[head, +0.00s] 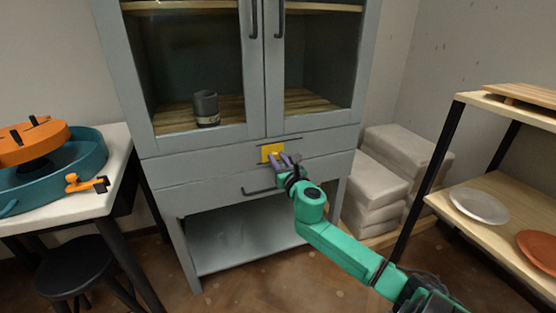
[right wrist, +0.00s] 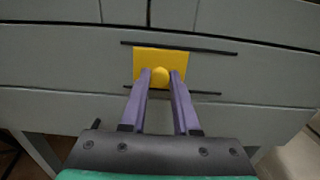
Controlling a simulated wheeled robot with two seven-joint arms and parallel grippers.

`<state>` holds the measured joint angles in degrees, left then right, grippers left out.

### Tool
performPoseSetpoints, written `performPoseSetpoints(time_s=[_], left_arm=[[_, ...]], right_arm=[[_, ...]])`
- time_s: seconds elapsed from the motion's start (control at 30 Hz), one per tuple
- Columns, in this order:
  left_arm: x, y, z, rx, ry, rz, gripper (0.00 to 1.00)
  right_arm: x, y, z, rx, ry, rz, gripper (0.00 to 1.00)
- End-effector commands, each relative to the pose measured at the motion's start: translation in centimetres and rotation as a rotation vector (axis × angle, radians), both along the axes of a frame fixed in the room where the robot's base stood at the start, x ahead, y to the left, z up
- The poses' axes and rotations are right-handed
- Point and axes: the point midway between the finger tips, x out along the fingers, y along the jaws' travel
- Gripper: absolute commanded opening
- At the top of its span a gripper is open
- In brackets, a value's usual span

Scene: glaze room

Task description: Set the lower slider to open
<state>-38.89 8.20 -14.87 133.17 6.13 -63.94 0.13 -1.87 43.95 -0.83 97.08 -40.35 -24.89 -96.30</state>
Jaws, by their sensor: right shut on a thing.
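The slider is a yellow plate (head: 266,150) with a round yellow knob, set between two dark rails on the front of the grey cabinet (head: 190,168), below the glass doors. In the right wrist view the plate (right wrist: 177,60) sits left of the rails' middle, with bare rail to its right. My right gripper (head: 277,157) reaches the plate from the front. In the right wrist view its two purple fingers (right wrist: 161,80) are shut on the knob (right wrist: 160,76), one on each side. My left gripper is out of view.
A drawer handle (head: 259,191) is just below the slider, and an open shelf (head: 235,245) lies under it. A grey cup (head: 206,108) stands behind the glass. A shelf rack with plates (head: 478,206) is on the right, wrapped blocks (head: 375,185) beside the cabinet, a pottery wheel (head: 60,165) left.

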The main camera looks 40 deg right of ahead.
Motion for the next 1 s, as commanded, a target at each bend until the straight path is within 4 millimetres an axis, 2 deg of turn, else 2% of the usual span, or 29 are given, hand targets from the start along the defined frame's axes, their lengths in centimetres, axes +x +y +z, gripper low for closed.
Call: performPoseSetpoints(time_s=[0.43, 0.73, 0.83, 1.0], left_arm=[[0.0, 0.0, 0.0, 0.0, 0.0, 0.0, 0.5], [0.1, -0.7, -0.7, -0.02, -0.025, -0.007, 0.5], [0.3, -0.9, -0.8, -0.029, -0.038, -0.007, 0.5], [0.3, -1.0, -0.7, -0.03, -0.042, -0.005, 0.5]], right_arm=[[-0.1, -0.3, -0.2, 0.0, 0.003, 0.0, 0.0], [-1.9, -5.6, -0.3, -0.002, 0.005, -0.003, 0.0], [-2.3, -6.4, -0.2, 0.0, 0.003, -0.002, 0.0], [-2.3, -6.7, -0.1, 0.001, 0.003, -0.003, 0.0]])
